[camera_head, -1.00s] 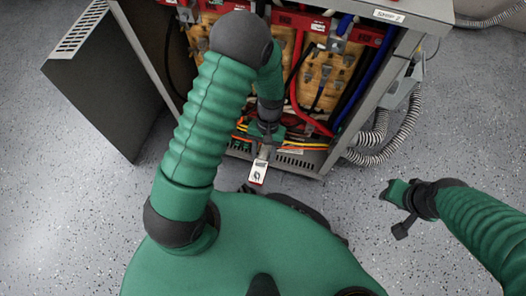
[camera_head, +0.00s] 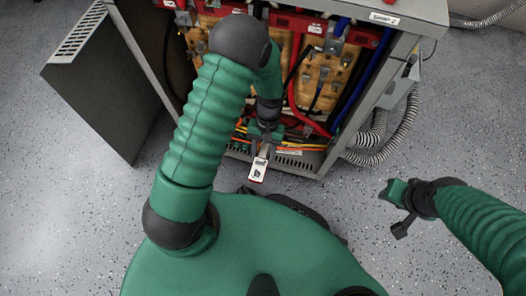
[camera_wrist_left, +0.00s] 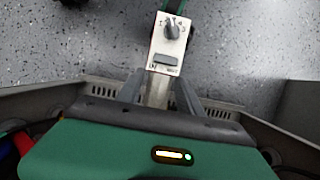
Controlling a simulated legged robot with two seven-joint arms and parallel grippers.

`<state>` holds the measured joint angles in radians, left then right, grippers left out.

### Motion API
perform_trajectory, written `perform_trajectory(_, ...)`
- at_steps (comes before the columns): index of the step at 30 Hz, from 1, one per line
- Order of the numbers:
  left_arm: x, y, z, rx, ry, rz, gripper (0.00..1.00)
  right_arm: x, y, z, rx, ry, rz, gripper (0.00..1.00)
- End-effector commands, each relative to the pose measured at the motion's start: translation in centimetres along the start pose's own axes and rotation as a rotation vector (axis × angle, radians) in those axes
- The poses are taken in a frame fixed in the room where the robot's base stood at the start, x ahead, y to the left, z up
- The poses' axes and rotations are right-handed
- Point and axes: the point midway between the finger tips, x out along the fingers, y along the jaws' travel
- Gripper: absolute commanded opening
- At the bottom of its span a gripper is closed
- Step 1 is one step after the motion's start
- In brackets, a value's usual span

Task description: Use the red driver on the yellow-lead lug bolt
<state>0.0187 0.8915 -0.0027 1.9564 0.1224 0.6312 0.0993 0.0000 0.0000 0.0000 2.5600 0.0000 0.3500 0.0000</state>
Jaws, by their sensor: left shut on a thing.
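My left gripper (camera_head: 264,139) is low at the open cabinet's front, shut on a tool with a white face (camera_head: 258,170). In the left wrist view the tool's white face (camera_wrist_left: 168,40) has a dial and a small display, and its pale neck sits between the fingers (camera_wrist_left: 158,90). I cannot tell whether it is the red driver. Yellow leads (camera_head: 290,148) run along the cabinet floor beside the gripper. The yellow-lead lug bolt cannot be made out; my left arm covers part of the cabinet. My right gripper (camera_head: 398,208) hangs over the floor, away from the cabinet.
The grey cabinet (camera_head: 415,12) holds red and blue cables and tan panels (camera_head: 318,75). A small red thing (camera_head: 388,2) shows at its top edge. Ribbed conduit (camera_head: 400,135) runs along the right. The floor at right is clear.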

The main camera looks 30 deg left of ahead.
Motion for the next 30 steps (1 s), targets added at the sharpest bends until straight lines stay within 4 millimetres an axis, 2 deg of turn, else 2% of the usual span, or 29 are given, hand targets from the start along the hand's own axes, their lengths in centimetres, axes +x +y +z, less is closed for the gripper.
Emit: perform_trajectory(30, -0.16, 0.00, -0.20, 0.000, 0.000, 0.000, 0.00, -0.70, 0.00, -0.16, 0.000, 0.000, 0.000, 0.36)
